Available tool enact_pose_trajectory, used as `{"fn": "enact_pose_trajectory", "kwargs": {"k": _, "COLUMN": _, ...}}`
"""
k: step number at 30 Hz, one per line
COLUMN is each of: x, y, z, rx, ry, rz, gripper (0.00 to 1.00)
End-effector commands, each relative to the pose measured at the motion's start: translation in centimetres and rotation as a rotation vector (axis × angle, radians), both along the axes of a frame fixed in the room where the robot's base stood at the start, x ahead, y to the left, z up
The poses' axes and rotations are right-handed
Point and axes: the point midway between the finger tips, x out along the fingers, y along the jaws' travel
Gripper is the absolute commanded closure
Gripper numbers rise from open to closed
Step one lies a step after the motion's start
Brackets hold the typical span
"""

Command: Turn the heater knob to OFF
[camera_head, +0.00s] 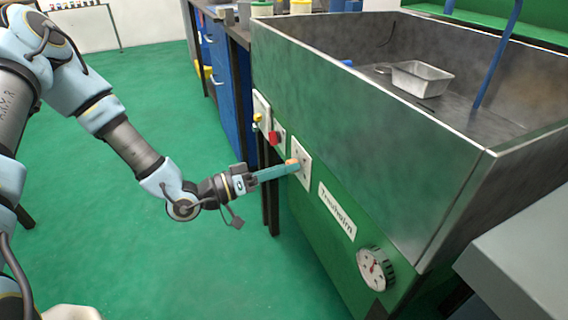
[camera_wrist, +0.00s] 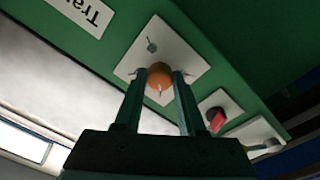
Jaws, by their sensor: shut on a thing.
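The heater knob is a small orange knob (camera_wrist: 160,78) on a white plate (camera_wrist: 172,52) with dark marks, set in the green front panel of the metal tank. In the head view the orange knob (camera_head: 291,163) shows at the tips of my gripper (camera_head: 294,166), and the white plate (camera_head: 303,165) is partly hidden behind them. In the wrist view the two fingers of my gripper (camera_wrist: 157,80) stand on either side of the knob, shut on it. A pale pointer line shows on the knob's face. The lettering on the plate is too small to read.
A red switch (camera_head: 274,138) sits on the panel left of the knob, close to my fingers. A "Tranholm" label (camera_head: 337,211) and a round dial (camera_head: 375,269) lie to the right. The tank (camera_head: 380,130) rises above. Green floor (camera_head: 180,270) is free.

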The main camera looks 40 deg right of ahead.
Motion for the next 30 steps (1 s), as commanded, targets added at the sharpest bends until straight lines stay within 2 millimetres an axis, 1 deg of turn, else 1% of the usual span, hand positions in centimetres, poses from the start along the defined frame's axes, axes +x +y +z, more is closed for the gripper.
{"fn": "enact_pose_trajectory", "kwargs": {"k": 30, "x": -0.11, "y": 0.12, "z": -0.01, "rx": 0.351, "ry": 0.897, "rz": 0.002, "gripper": 1.00}}
